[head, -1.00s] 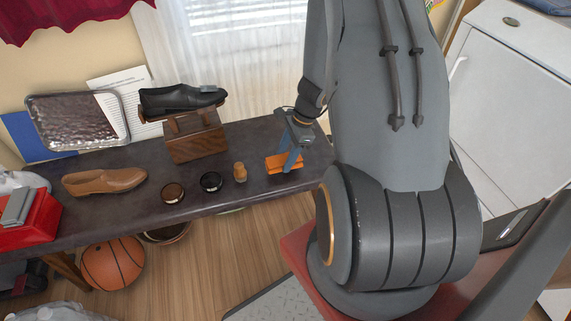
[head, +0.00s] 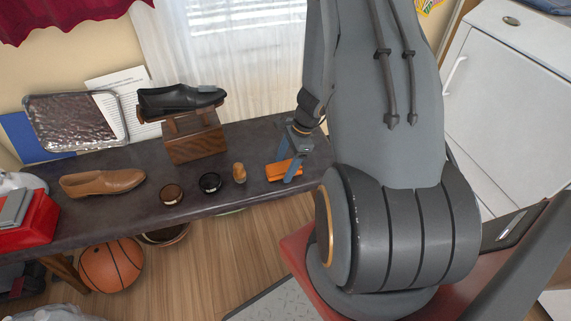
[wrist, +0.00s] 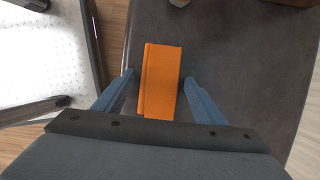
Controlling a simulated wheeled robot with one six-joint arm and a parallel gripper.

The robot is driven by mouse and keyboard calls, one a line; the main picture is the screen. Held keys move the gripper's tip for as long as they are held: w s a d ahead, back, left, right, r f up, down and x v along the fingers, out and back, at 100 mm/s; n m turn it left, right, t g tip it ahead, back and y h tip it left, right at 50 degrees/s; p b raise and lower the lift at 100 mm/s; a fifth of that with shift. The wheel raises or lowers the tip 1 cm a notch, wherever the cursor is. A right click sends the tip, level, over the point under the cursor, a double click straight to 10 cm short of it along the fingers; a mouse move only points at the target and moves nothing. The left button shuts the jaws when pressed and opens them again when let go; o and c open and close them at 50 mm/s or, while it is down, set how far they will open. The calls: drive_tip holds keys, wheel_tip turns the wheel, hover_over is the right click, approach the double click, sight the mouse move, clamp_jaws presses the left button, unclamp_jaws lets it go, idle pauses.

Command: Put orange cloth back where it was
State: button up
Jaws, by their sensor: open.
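The orange cloth (head: 279,170) is a folded rectangle lying on the dark bench top, toward its right end. In the wrist view the cloth (wrist: 160,84) lies lengthwise between my two blue fingers. My gripper (head: 292,168) is open at the cloth, with its fingers pointing down. In the wrist view my gripper (wrist: 158,84) shows a gap on each side of the cloth, so neither finger appears to touch it.
The dark bench (head: 130,222) also bears a brush (head: 239,173), two small round tins (head: 210,183), a brown shoe (head: 103,182) and a wooden box (head: 195,143) with a black shoe (head: 178,101) on top. A red box (head: 38,218) stands at the left end.

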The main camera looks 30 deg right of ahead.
drive_tip(key=shift+r, duration=0.1)
drive_tip(key=p+v, duration=0.2)
drive_tip(key=v, duration=1)
drive_tip(key=s+a+r+n+h, duration=0.1)
drive_tip(key=s+a+r+n, duration=0.2)
drive_tip(key=a+r+n, duration=0.8)
drive_tip(key=s+a+r+n+g+h, duration=0.1)
drive_tip(key=s+a+r+n+h, duration=0.1)
drive_tip(key=s+a+r+n, duration=0.4)
drive_tip(key=s+r+n, duration=0.3)
drive_tip(key=s+r, duration=0.1)
drive_tip(key=shift+a+r, duration=0.2)
drive_tip(key=shift+n+h, duration=0.3)
drive_tip(key=shift+n, duration=0.3)
drive_tip(key=r+p, duration=0.1)
drive_tip(key=p, duration=0.2)
drive_tip(key=a+r+p, duration=0.1)
drive_tip(key=r+p, duration=0.1)
drive_tip(key=p, duration=0.1)
drive_tip(key=s+a+r+p, duration=0.1)
drive_tip(key=r+p, duration=0.1)
drive_tip(key=p, duration=0.1)
drive_tip(key=shift+r+p, duration=0.2)
drive_tip(key=shift+p, duration=0.1)
